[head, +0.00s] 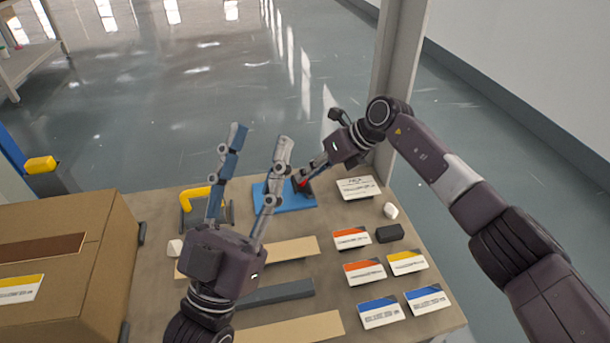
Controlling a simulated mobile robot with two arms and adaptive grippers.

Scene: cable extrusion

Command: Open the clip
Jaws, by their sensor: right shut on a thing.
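A small red and dark clip (303,185) stands on a blue plate (262,204) at the far side of the table. My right gripper (302,179) reaches down to it from the upper right and is shut on its red part. The fingertips and the arm hide much of the clip, and I cannot tell how far it is open. My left gripper (262,136) is open and empty, its two long fingers spread and pointing away over the table. Its right finger passes in front of the blue plate.
A cardboard box (110,250) fills the left of the table. A yellow handle (192,197) stands beside my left gripper. Several label cards (352,238), a black block (389,233) and a white block (390,210) lie at right. A post (398,60) rises behind.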

